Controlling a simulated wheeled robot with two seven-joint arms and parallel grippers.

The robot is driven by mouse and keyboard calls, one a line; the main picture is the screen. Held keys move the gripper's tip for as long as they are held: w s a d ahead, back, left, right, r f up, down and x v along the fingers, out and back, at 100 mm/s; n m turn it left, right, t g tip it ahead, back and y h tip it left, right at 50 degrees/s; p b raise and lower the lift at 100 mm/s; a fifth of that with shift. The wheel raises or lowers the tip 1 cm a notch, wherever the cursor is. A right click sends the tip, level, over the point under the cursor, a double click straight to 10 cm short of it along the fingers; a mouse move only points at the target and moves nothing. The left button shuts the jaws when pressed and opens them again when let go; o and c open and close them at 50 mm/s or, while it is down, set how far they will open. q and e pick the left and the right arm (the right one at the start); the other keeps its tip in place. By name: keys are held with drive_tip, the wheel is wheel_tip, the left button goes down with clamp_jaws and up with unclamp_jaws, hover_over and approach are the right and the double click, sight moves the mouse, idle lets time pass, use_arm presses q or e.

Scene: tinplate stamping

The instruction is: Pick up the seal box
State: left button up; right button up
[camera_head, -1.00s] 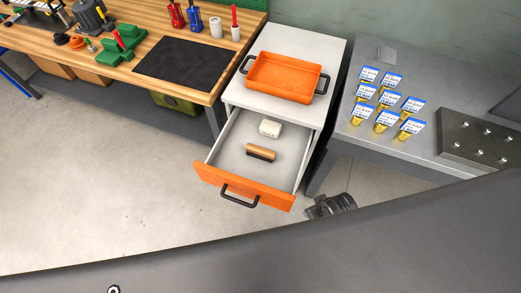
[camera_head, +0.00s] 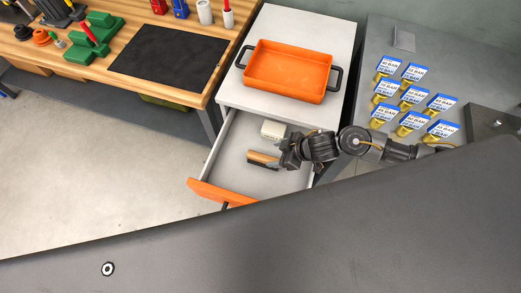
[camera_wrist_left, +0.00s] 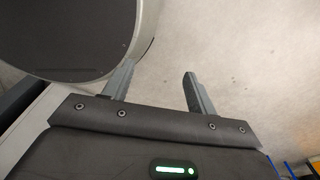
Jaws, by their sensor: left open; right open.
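A small cream-white box (camera_head: 274,129), which looks like the seal box, lies at the back of the open drawer (camera_head: 236,147). In front of it lies a tan wooden piece with a dark lower edge (camera_head: 262,159), partly covered by my right gripper. My right gripper (camera_head: 281,156) is open, over the drawer's right side, at the right end of the wooden piece and just below the cream box in the picture. I cannot tell whether it touches either. My left gripper (camera_wrist_left: 158,84) is open and empty above bare floor in the left wrist view.
An orange tray with black handles (camera_head: 288,72) stands on the white cabinet top (camera_head: 306,24). Several blue-and-white labelled items (camera_head: 411,96) stand on the grey table at right. A wooden bench (camera_head: 212,42) with a black mat (camera_head: 170,57) is at left.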

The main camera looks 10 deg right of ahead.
sight(265, 157)
drive_tip(key=shift+w+d+f+g, duration=0.25)
drive_tip(key=shift+d+f+g, duration=0.05)
drive_tip(key=shift+d+f, duration=0.2)
drive_tip(key=shift+s+d, duration=0.1)
drive_tip(key=shift+s, duration=0.2)
drive_tip(key=shift+x, duration=1)
drive_tip(key=x, duration=0.2)
drive_tip(key=shift+w+a+f, duration=0.15)
drive_tip(key=shift+w+a, duration=0.05)
drive_tip(key=shift+a, duration=0.05)
drive_tip(key=shift+w+a+f, duration=0.1)
drive_tip(key=shift+a+f, duration=0.05)
drive_tip(key=shift+f, duration=0.1)
drive_tip(key=shift+a+f, duration=0.1)
drive_tip(key=x, duration=0.4)
drive_tip(key=shift+p, duration=0.3)
drive_tip(key=shift+w+a+f, duration=0.1)
drive_tip(key=shift+a+f, duration=0.15)
drive_tip(key=shift+f, duration=0.2)
use_arm(q)
drive_tip(key=shift+r, duration=0.15)
use_arm(e)
drive_tip(key=c, duration=1.1)
